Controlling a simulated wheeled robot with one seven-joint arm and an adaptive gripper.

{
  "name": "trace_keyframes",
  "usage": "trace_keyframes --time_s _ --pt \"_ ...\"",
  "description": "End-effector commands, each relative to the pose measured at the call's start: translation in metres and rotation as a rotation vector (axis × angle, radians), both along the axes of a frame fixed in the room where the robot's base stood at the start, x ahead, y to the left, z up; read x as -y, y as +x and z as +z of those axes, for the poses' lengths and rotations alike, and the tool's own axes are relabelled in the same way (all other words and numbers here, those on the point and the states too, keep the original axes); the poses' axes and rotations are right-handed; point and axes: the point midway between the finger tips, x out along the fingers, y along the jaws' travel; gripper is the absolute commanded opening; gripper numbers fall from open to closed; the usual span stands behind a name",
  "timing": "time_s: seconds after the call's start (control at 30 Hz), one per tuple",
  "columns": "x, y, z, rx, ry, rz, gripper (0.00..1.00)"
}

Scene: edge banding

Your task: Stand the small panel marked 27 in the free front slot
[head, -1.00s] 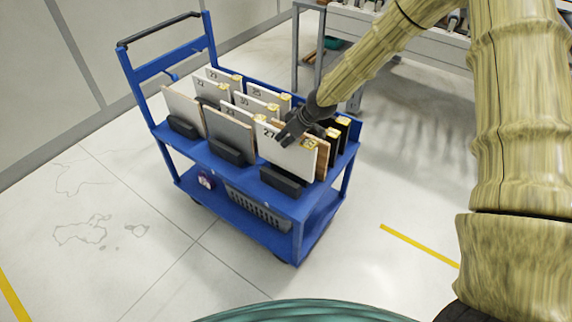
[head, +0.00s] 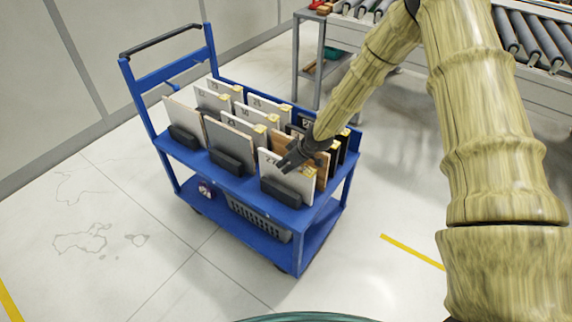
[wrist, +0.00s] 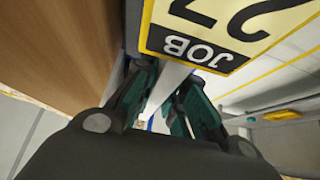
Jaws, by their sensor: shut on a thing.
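The small white panel marked 27 (head: 284,173) stands upright at the front right corner of the blue cart (head: 232,182). Its lower edge is hidden behind the black front slot block (head: 281,193), and it looks to be down in that slot; I cannot tell whether it touches the bottom. My gripper (head: 290,164) is shut on its upper edge, near the yellow label. In the wrist view my gripper (wrist: 165,100) has the panel's edge between its fingers, with the JOB label (wrist: 215,35) beside them.
A brown wood panel (head: 283,149) stands close behind; its face also fills the left of the wrist view (wrist: 60,40). A grey panel (head: 229,142) stands in the slot to the left. Several other numbered panels fill the cart. A roller conveyor (head: 500,45) is at the back right.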

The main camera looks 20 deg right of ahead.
Motion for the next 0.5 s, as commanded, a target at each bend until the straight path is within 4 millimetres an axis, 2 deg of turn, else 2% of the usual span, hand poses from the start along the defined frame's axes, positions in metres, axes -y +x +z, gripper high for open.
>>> trace_keyframes --time_s 0.17,0.2,0.3,0.5 --pt "-0.0002 0.0001 -0.0022 0.001 0.001 0.0 0.0" --pt "-0.0001 -0.0002 -0.0022 0.0 0.0 0.0 0.18" --pt "0.0 -0.0001 -0.0021 0.0 0.0 0.0 0.35" --pt "0.0 -0.0001 -0.0019 0.0 0.0 0.0 0.35"
